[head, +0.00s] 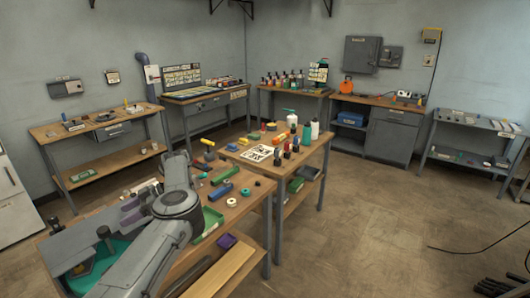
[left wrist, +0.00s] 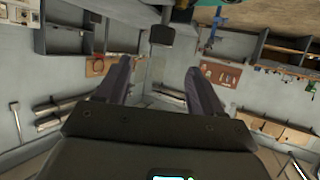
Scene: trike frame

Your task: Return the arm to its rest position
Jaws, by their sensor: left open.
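My left arm (head: 176,205) rises over the near workbench (head: 238,215) in the head view, its elbow-like joint above the bench's left part. My left gripper (left wrist: 160,85) shows in the left wrist view with two dark fingers spread wide apart. Nothing is between the fingers; behind them is the room, seen turned over. My right gripper is in neither view.
The near bench carries a green tray (head: 207,224), a dark green cylinder (head: 224,174), and small parts. An adjoining table (head: 305,155) holds bottles and a printed sheet (head: 257,153). Other benches line the walls, including one at left (head: 80,130). The floor (head: 370,220) at right is mostly clear.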

